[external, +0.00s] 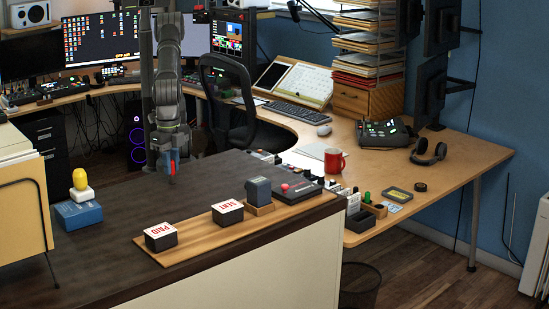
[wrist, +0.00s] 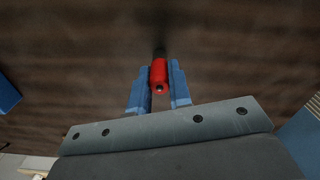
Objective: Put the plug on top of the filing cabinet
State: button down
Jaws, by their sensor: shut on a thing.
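The plug is a small red cylinder with a dark far end; it shows in the wrist view (wrist: 159,76) and as a red spot in the external view (external: 174,168). My gripper (external: 172,173) is shut on it between two blue fingers, which also show in the wrist view (wrist: 158,88). It hangs over the dark counter (external: 120,225); the exact gap below cannot be told. A black drawer unit (external: 46,133) stands under the desk at left, and a pale wooden cabinet (external: 22,200) with papers on top is at the left edge. Which is the filing cabinet is unclear.
A blue box (external: 79,215) with a yellow-topped white object (external: 82,185) stands left on the counter. Stamp blocks (external: 161,237) sit on a wooden board in front. A black chair (external: 230,90) and monitors stand behind. The counter's middle is clear.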

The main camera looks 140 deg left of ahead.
jog(key=shift+f, duration=0.15)
jog(key=c, duration=1.3)
grip_release()
notch_tip(320, 180, up, 12)
jog(key=shift+r, duration=0.2)
jog(key=shift+f, duration=0.15)
notch_tip(320, 180, down, 12)
jog(key=shift+f, duration=0.1)
jog(key=shift+r, duration=1.6)
